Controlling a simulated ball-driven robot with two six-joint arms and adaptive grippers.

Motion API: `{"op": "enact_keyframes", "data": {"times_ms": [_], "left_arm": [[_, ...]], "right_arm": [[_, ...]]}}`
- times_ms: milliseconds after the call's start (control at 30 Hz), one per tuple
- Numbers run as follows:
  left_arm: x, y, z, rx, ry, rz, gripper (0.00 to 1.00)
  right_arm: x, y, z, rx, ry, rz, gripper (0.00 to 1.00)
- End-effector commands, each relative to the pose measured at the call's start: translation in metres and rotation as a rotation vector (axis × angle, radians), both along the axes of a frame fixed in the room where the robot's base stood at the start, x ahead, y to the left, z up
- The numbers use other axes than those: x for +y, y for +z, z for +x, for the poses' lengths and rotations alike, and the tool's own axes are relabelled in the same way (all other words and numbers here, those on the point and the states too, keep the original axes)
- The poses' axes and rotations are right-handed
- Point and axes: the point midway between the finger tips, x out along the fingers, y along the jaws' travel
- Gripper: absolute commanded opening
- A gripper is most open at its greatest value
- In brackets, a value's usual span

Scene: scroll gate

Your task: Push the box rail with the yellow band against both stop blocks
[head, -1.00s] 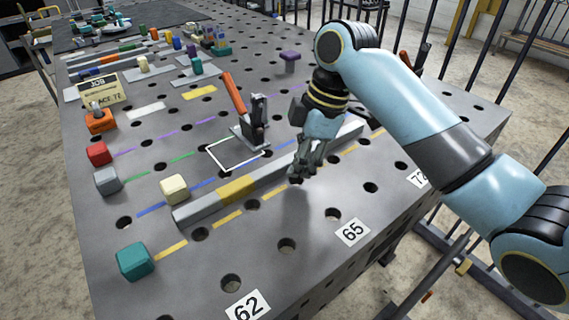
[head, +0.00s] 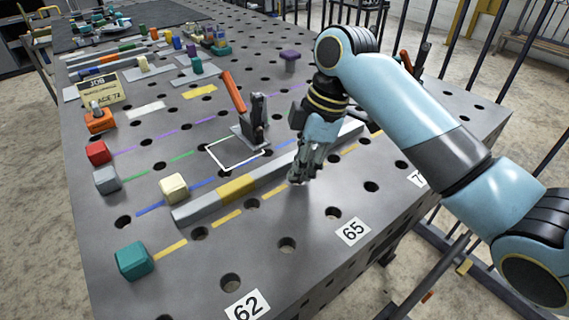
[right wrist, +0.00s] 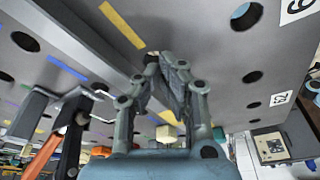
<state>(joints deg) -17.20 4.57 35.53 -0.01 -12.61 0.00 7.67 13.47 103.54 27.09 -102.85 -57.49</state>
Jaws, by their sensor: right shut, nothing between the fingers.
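The box rail (head: 206,206) is a long grey bar with a yellow band (head: 237,188) round it, lying at a slant across the table. It also shows as a grey bar in the right wrist view (right wrist: 75,42). My right gripper (head: 297,181) is shut and empty, pointing down at the rail's near side, right of the band. I cannot tell whether it touches the rail. Its closed fingers show in the right wrist view (right wrist: 166,62). A cream block (head: 174,188) is close behind the rail's left end. I cannot tell which blocks are the stop blocks. My left gripper is not in view.
A clamp with an orange handle (head: 234,93) stands behind the rail, beside a white square outline (head: 213,163). Teal (head: 135,260), grey (head: 107,180) and red (head: 98,153) blocks stand at the left. The table's near strip is mostly clear.

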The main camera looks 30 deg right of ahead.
Motion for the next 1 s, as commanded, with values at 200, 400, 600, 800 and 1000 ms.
{"op": "enact_keyframes", "data": {"times_ms": [200, 400, 600, 800, 1000], "left_arm": [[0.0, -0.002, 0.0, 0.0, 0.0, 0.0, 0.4], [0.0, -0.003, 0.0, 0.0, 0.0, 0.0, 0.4], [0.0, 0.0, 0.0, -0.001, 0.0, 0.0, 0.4], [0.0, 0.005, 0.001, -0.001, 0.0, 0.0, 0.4], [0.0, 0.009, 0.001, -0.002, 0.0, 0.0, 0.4]], "right_arm": [[0.0, -0.006, 0.0, 0.0, 0.0, 0.0, 0.0], [0.0, -0.009, 0.0, 0.0, 0.0, 0.0, 0.0], [0.0, -0.007, 0.0, 0.0, 0.0, 0.0, 0.0], [0.0, -0.005, 0.0, 0.001, 0.0, 0.0, 0.0], [0.0, -0.004, 0.0, 0.0, 0.0, 0.0, 0.0]]}}
